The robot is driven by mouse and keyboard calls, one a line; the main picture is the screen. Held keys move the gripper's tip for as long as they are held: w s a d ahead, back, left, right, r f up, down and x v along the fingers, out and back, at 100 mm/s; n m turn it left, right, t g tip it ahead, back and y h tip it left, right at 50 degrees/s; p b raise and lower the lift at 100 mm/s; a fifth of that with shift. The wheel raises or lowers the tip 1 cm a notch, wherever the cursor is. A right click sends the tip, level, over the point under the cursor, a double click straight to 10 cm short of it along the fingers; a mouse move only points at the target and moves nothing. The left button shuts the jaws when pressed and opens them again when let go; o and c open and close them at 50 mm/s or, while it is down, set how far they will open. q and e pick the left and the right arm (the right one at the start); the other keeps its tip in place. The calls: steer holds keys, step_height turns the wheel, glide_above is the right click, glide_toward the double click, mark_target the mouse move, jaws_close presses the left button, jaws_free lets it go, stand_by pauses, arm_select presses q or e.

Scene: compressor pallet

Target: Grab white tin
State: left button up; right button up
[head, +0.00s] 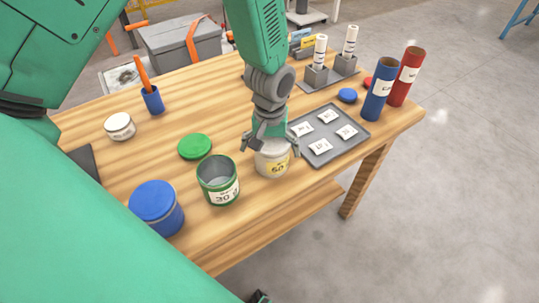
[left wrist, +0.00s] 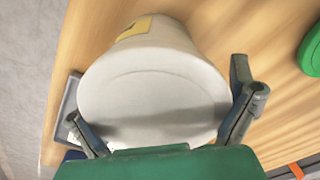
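The white tin (head: 272,160) stands upright on the wooden table near its front edge, with a yellow label marked 50. My left gripper (head: 271,143) points down over the tin, its fingers spread on either side of the upper part. In the left wrist view the tin (left wrist: 150,95) fills the middle, its round pale top facing the camera. The fingers (left wrist: 165,118) flank it there, close to its rim; firm contact cannot be made out. My right gripper is not recognisable in either view.
A green open tin (head: 218,182) stands just left of the white tin, with a green lid (head: 195,147) behind it. A grey tray (head: 345,146) with small packets lies close on the right. A blue tin (head: 156,206) and blue and red tubes (head: 379,92) stand farther out.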

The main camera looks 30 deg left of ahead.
arm_select(q)
steer(key=shift+s+d+f, duration=0.3)
steer(key=shift+s+d, duration=0.05)
steer(key=shift+d, duration=0.3)
steer(key=c, duration=0.8)
steer(key=shift+a, duration=0.3)
steer(key=shift+c, duration=0.5)
arm_select(e)
steer(key=shift+d+f, duration=0.2)
steer(key=shift+d, duration=0.15)
steer(key=shift+d, duration=0.1)
